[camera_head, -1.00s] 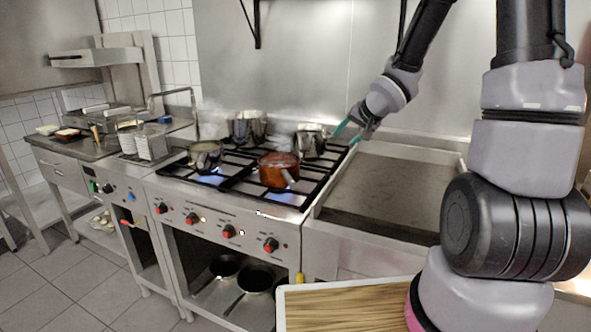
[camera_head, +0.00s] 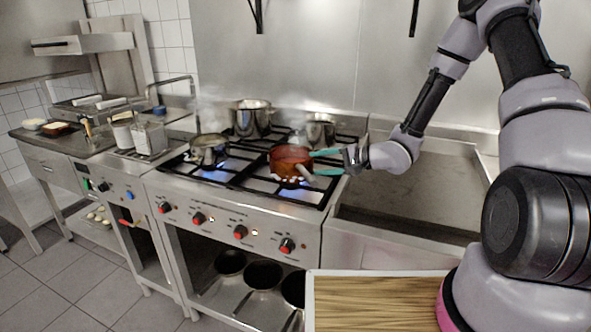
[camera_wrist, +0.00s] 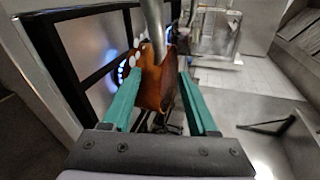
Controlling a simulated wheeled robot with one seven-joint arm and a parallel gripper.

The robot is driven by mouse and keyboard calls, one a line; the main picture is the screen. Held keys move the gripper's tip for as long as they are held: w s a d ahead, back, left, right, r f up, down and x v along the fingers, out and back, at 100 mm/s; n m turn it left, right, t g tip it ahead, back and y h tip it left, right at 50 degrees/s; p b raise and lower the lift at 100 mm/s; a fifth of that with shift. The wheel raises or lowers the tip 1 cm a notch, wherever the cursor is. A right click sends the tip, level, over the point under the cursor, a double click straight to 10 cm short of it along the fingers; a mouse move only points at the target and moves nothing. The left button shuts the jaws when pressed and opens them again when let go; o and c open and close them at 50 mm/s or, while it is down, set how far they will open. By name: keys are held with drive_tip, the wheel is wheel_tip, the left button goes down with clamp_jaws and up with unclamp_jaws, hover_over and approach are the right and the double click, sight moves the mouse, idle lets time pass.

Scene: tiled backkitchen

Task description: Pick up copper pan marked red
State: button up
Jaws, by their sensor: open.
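Steel pots stand behind the pan (camera_head: 320,130), at the back left (camera_head: 250,117) and on the front left burner (camera_head: 209,149). Blue flames burn under the black grate. A griddle (camera_head: 410,195) lies to the right, and a wooden board (camera_head: 375,300) is in front.

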drive_tip(key=x, duration=0.5)
drive_tip(key=shift+a+f, duration=0.25)
clamp_jaws()
idle(1.3)
